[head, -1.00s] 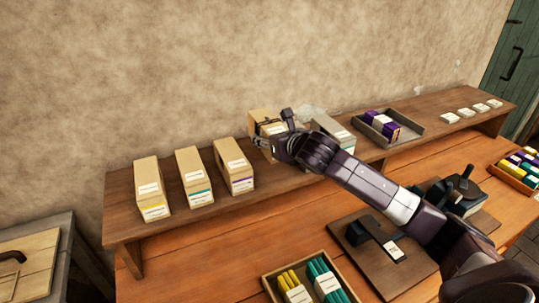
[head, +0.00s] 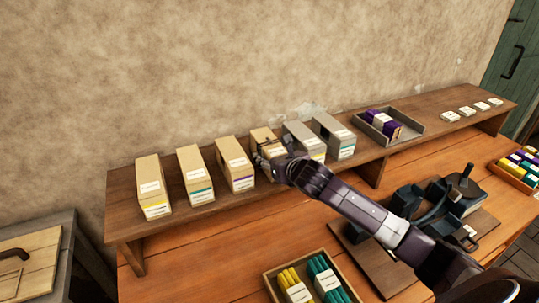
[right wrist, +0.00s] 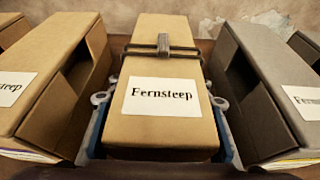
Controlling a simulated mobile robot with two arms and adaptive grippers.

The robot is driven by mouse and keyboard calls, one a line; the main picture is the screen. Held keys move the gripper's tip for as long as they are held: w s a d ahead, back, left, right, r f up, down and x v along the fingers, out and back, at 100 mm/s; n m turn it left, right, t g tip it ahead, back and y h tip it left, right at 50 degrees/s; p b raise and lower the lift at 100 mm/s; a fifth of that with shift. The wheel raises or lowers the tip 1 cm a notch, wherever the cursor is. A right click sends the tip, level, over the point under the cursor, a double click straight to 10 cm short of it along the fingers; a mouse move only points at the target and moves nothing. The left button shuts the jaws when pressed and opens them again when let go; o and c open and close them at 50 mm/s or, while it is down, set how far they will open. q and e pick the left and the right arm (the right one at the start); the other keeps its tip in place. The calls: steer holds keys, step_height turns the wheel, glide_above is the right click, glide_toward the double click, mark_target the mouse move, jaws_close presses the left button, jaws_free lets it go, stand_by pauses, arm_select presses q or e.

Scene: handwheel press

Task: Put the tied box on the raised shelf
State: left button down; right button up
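The tied box (head: 266,136) is tan, with a dark band and clasp across its top. In the right wrist view the box (right wrist: 160,125) is upright and its label reads "Fernsteep". My right gripper (head: 271,160) has a finger on each side of it, close against its sides. The box stands in the row on the raised shelf (head: 240,206), between a tan box (head: 236,164) and a grey box (head: 303,140). Its underside is hidden, so I cannot tell whether it touches the shelf. My left gripper is not in view.
Two more tan boxes stand left, another grey box (head: 335,136) right. A grey tray (head: 418,131) with purple bundles and several small white cards lie further right. Below are a dark press (head: 455,195) and a tray of yellow and green sticks (head: 270,286). Narrow gaps flank the tied box.

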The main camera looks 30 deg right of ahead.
steer(key=o, duration=0.3)
steer(key=shift+o, duration=0.2)
steer(key=shift+r, duration=0.1)
steer(key=b+v, duration=0.2)
steer(key=v, duration=1)
steer(key=shift+r, duration=0.1)
